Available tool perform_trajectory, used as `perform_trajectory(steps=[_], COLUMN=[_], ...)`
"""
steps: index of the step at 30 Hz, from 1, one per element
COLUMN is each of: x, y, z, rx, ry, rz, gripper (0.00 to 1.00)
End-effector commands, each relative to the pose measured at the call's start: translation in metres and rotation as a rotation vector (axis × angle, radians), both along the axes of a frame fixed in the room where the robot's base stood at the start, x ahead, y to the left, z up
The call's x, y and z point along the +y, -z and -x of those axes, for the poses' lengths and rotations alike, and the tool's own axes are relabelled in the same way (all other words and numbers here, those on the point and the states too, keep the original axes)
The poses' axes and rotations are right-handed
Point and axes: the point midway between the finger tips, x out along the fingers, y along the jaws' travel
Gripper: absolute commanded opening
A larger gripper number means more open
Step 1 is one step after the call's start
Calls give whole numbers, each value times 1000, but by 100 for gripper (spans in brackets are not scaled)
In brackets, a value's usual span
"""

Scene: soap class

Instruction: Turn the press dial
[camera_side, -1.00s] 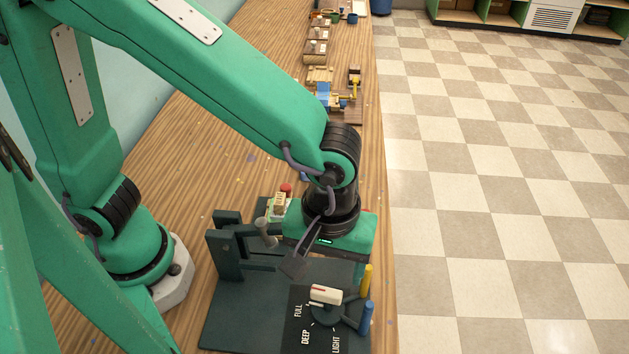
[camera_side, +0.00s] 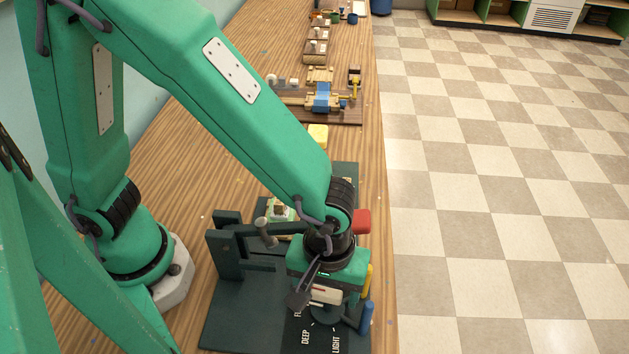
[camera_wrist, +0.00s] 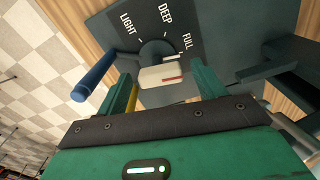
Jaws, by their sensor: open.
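The press dial (camera_side: 325,294) has a white knob with a red line on a dark round base, beside the words FULL, DEEP and LIGHT. In the wrist view the white knob (camera_wrist: 162,78) lies between the two green fingers of my gripper (camera_wrist: 162,80), a little beyond their tips. The fingers are open and appear apart from the knob. In the side view my gripper (camera_side: 327,275) is just behind and above the dial, and its body hides the fingers. The dark press (camera_side: 235,305) carries the dial at its front right.
A grey lever (camera_side: 266,232) and the press frame stand to the left. A red block (camera_side: 363,222) and a yellow block (camera_side: 318,134) are behind my gripper.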

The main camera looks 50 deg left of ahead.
Motion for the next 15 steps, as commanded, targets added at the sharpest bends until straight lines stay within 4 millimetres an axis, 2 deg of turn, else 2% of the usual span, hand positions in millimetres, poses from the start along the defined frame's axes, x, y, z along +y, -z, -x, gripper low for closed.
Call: perform_trajectory(steps=[4,5,14,15], x=[0,0,0,0], y=[0,0,0,0], z=[0,0,0,0], rx=[0,0,0,0], ry=[0,0,0,0], rz=[0,0,0,0], gripper=[69,65,6,6])
